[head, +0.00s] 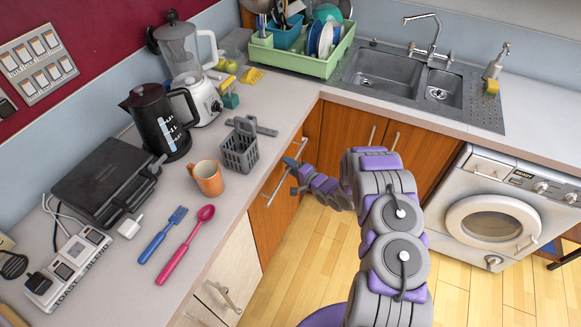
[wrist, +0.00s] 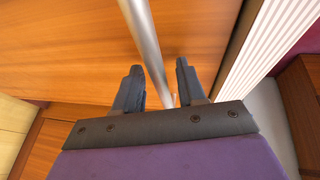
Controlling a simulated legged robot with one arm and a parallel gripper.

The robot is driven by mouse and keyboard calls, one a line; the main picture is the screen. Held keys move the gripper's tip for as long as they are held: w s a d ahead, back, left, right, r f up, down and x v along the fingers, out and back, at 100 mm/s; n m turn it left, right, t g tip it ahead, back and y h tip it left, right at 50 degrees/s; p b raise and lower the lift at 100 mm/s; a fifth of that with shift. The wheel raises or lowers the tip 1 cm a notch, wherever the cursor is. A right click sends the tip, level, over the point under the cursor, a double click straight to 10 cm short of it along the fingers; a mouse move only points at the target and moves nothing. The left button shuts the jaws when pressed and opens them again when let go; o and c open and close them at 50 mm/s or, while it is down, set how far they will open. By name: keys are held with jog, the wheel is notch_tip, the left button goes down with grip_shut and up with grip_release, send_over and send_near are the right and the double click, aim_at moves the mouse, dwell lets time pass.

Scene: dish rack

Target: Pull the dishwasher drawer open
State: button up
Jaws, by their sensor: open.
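A wooden drawer front (head: 268,213) with a long metal bar handle (head: 270,198) is under the left counter; I take it to be the dishwasher drawer. It looks closed, flush with the counter front. My gripper (head: 291,175) is open at this handle. In the wrist view, the silver bar (wrist: 142,30) runs between the two open fingers of my gripper (wrist: 159,66), in front of orange wood (wrist: 70,50). I cannot tell whether a finger touches the bar. Part of the drawer front is hidden behind my gripper and arm.
A pale cabinet front (head: 233,255) with its own handle (head: 222,297) is nearer, on the left. A washing machine (head: 480,180) stands at right. The wooden floor (head: 310,270) before the drawer is clear. A mug (head: 208,178) and cutlery basket (head: 240,150) sit on the counter.

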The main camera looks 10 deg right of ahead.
jog(key=shift+c, duration=0.3)
grip_shut()
jog(key=shift+f, duration=0.1)
